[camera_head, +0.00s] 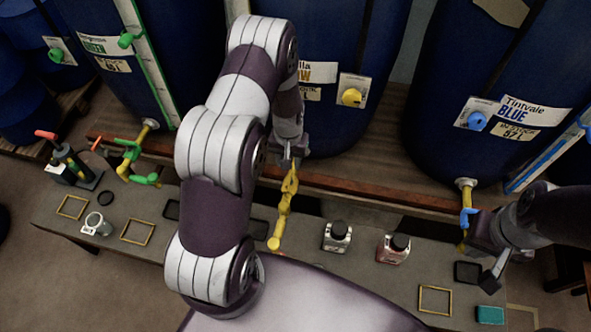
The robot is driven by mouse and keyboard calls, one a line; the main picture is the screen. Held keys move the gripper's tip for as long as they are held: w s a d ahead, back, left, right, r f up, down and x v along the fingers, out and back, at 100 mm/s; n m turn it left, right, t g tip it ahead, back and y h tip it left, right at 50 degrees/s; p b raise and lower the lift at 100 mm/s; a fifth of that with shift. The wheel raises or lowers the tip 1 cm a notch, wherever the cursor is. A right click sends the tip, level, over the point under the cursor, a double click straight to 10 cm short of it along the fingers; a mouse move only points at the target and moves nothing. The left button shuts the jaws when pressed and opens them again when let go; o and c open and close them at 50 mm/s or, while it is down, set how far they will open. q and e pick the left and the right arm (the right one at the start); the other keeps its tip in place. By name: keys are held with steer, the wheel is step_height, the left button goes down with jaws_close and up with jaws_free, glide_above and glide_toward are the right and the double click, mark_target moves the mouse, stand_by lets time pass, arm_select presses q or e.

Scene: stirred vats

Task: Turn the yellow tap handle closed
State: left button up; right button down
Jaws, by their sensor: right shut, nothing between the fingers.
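The yellow tap (284,203) hangs at the front of the middle blue vat (335,40). Its spout points down over the grey bench; its yellow handle (290,180) is hard to tell apart from the body. My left gripper (289,160) is just above the top of this tap, partly hidden by its own arm; I cannot tell whether it touches the handle or how its fingers stand. My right gripper (488,268) is shut and empty, low beside the blue-handled tap (466,214) at the right.
A yellow knob (351,97) sits on the middle vat. A green-handled tap (130,160) is at the left. The grey bench (330,272) holds a clear jar (337,237), a pinkish jar (392,249), a small cup (97,224) and a teal block (490,315).

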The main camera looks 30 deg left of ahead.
mark_target(290, 174)
arm_select(q)
steer(key=f, duration=0.5)
steer(key=f+p, duration=0.1)
steer(key=f, duration=0.1)
steer(key=shift+w+f, duration=0.2)
steer(key=shift+w, duration=0.05)
steer(key=shift+s+f, duration=0.1)
steer(key=shift+f, duration=0.3)
jaws_close()
